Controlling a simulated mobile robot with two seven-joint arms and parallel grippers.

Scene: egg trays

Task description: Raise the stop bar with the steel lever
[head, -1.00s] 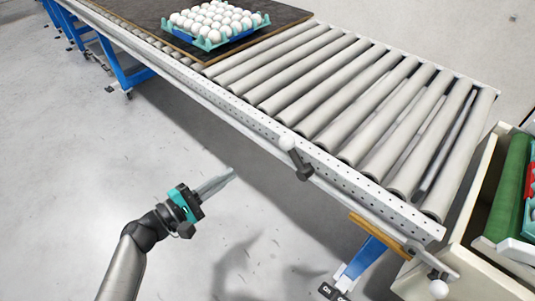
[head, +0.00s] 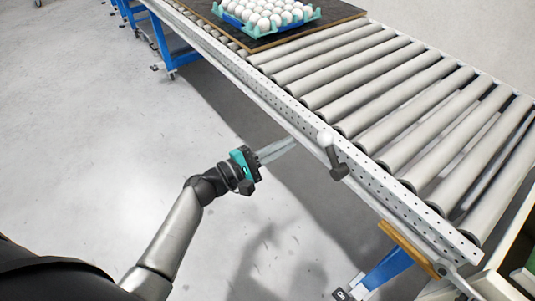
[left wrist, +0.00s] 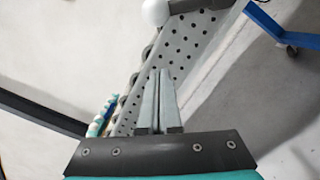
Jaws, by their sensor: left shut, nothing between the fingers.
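A lever with a white ball knob (head: 325,139) and a dark arm sits on the near side rail of the roller conveyor. Its knob also shows at the top of the left wrist view (left wrist: 155,12). A grey steel lever (head: 462,284) is at the rail's near right end, cut off by the frame edge. A dark bar (head: 497,160), apparently the stop bar, lies low between the last rollers. My left gripper (head: 294,143) is shut and empty, just left of the white-knobbed lever and apparently apart from it. My right gripper is out of view.
The perforated side rail (head: 390,200) runs beside the lever. A turquoise tray of white eggs (head: 272,26) stands on a dark board (head: 345,13) at the far end. A pale bin is at the lower right. The floor left of the conveyor is clear.

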